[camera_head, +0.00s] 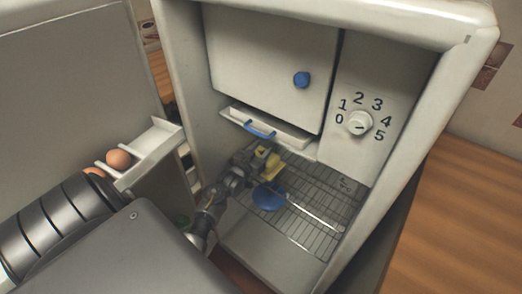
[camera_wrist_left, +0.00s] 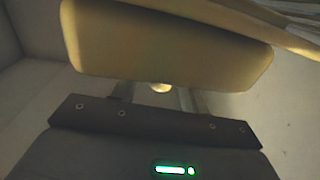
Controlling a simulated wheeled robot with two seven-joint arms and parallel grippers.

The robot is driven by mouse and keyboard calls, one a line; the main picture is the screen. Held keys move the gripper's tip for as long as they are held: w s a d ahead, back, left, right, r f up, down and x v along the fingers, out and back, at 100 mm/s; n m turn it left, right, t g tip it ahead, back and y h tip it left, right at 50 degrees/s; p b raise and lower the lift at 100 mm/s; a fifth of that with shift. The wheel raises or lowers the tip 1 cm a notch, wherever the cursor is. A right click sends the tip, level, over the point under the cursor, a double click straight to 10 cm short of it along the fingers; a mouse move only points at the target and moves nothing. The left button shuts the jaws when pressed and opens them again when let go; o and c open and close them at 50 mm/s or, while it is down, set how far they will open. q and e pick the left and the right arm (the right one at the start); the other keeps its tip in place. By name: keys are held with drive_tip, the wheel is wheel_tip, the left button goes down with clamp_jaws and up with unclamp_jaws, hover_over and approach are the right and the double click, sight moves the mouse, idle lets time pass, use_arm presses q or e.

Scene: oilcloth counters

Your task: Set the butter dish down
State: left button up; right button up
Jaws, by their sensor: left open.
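The butter dish appears to be the yellow piece (camera_head: 271,165) at the back left of the wire shelf inside the open refrigerator. In the left wrist view a pale yellow slab with rounded corners (camera_wrist_left: 165,45), probably the same dish, fills the space ahead of the jaws. My left gripper (camera_head: 259,157) is right at the yellow piece, with its jaws open; the fingers also show in the wrist view (camera_wrist_left: 160,97), partly hidden by the slab. I cannot tell whether they touch it. My right gripper is not in view.
The wire shelf (camera_head: 322,205) holds a blue round item (camera_head: 268,197) just in front of the gripper. Above are a shallow tray with a blue handle (camera_head: 260,130) and the freezer door (camera_head: 265,55). A numbered dial (camera_head: 358,122) is at right. The door rack (camera_head: 150,150) holds eggs (camera_head: 119,159).

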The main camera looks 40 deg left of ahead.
use_arm(q)
drive_tip(key=s+d, duration=0.1)
drive_tip(key=s, duration=1.1)
drive_tip(key=shift+d+r, duration=0.15)
drive_tip(key=shift+d, duration=0.15)
drive_tip(key=shift+w, duration=0.1)
drive_tip(key=s+d+f+g+h, duration=0.1)
drive_tip(key=s+d+f+g, duration=0.25)
drive_tip(key=f, duration=0.65)
drive_tip(key=s+d+f+g, duration=0.2)
drive_tip(key=s+d+f, duration=0.15)
drive_tip(key=f, duration=0.75)
drive_tip(key=s+d+f+g+h, duration=0.1)
drive_tip(key=s+d+f+g, duration=0.25)
drive_tip(key=f, duration=0.65)
drive_tip(key=s+d+f+m+g, duration=0.1)
drive_tip(key=s+f, duration=0.4)
drive_tip(key=s, duration=0.5)
drive_tip(key=s+d+f+m+g, duration=0.1)
drive_tip(key=s+f+g, duration=0.3)
drive_tip(key=s, duration=0.6)
drive_tip(key=s+d+f+m+g, duration=0.2)
drive_tip(key=s+f, duration=0.5)
drive_tip(key=s, duration=0.3)
drive_tip(key=shift+g, duration=0.3)
drive_tip(key=shift+s, duration=0.1)
